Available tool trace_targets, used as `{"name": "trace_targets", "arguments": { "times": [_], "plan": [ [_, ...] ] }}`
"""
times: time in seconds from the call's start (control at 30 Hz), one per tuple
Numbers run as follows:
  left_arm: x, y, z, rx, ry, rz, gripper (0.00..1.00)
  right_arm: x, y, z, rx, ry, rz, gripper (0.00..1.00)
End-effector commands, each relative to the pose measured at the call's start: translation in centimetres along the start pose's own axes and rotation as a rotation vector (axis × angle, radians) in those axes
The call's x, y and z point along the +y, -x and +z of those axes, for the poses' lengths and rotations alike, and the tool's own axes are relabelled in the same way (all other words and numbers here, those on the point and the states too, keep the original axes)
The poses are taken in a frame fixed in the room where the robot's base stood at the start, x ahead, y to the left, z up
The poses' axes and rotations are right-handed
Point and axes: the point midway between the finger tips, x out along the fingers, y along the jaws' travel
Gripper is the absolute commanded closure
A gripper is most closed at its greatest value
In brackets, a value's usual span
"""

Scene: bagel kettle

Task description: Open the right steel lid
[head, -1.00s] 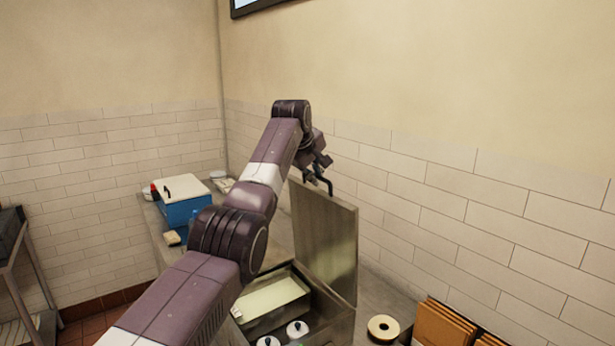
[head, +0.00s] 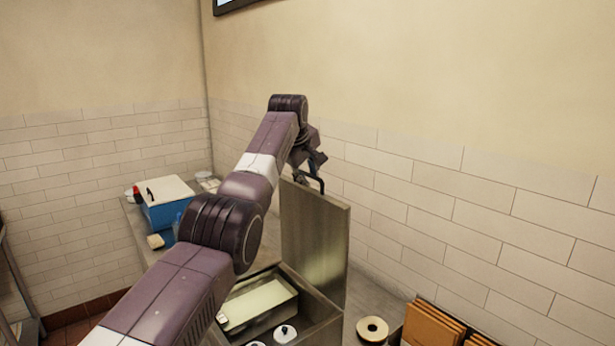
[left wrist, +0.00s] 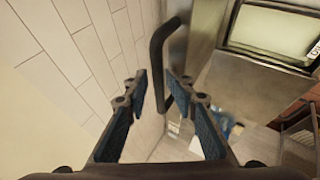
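The steel lid (head: 315,238) stands upright, open, at the back edge of the steel bin (head: 330,318) in the head view. Its dark bent handle (head: 319,182) is at its upper edge and also shows in the left wrist view (left wrist: 158,48). My left gripper (head: 306,168) is at the top of the lid by the handle. In the left wrist view its blue-padded fingers (left wrist: 158,92) are spread apart, with the handle in the gap near the fingertips and not clamped. My right gripper is out of view.
The open bin holds a pale rectangular container (head: 258,304) and white round-lidded pots (head: 285,332). A roll of tape (head: 372,329) and brown boards (head: 432,326) are at right. A blue box with white lid (head: 168,190) stands further back. The tiled wall (head: 420,215) is close behind.

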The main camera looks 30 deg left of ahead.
Motion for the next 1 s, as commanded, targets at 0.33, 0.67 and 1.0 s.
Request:
{"name": "trace_targets", "arguments": {
  "times": [0.33,0.67,1.0],
  "plan": [
    [0.0,0.2,0.0,0.0,0.001,0.0,0.74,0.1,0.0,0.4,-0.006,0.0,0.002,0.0],
    [0.1,2.8,0.0,0.001,0.0,0.003,0.74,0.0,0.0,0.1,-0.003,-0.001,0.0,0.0],
    [0.1,8.8,0.0,0.001,0.001,0.004,0.74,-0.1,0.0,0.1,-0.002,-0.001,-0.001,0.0]
  ]
}}
